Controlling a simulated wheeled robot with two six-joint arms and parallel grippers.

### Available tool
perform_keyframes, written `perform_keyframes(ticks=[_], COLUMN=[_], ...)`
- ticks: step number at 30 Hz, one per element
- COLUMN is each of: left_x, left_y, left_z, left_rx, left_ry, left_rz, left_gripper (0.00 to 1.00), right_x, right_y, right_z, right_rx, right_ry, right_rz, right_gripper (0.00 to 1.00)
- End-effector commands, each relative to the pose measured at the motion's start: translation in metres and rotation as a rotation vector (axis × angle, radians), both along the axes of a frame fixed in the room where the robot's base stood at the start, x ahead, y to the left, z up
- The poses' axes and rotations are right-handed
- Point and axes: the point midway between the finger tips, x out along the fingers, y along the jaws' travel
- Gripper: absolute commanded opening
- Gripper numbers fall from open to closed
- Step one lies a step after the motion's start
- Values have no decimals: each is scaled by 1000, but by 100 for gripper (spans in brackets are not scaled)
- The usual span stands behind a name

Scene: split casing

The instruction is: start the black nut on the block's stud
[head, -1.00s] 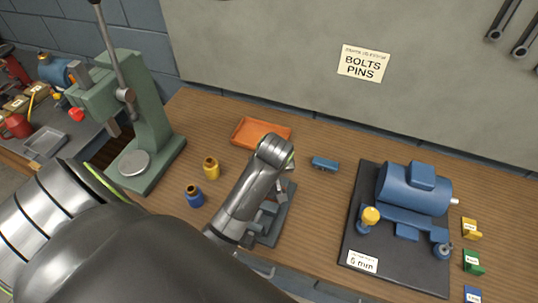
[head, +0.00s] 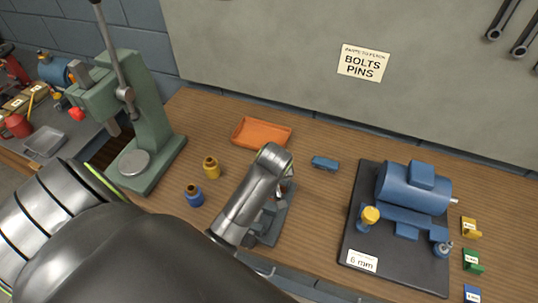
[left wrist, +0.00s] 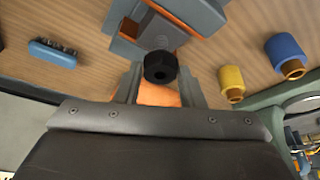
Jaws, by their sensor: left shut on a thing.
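A grey-blue block (left wrist: 188,14) with orange parts lies just beyond the nut. The stud cannot be made out, so I cannot tell whether the nut touches it. In the head view, my left arm covers the nut and much of the grey block fixture (head: 276,226). My right gripper is not in view.
An orange tray (head: 262,132) lies behind my arm. Yellow (head: 211,168) and blue (head: 194,195) bottle-like pieces stand left. A green press (head: 148,120) stands at left.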

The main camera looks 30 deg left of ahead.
Motion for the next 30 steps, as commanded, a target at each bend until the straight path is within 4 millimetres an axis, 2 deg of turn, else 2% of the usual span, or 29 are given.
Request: perform_keyframes(ticks=[25,27,30], left_x=[0,-1,-2], left_y=[0,2,4], left_z=[-10,-10,-11], left_rx=[0,2,4], left_ry=[0,0,-1], left_rz=[-1,-63,-253], left_gripper=[8,8,8], right_x=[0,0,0], right_y=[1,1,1], right_z=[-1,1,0], right_rx=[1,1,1], right_ry=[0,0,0], right_rz=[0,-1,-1], right_gripper=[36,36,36])
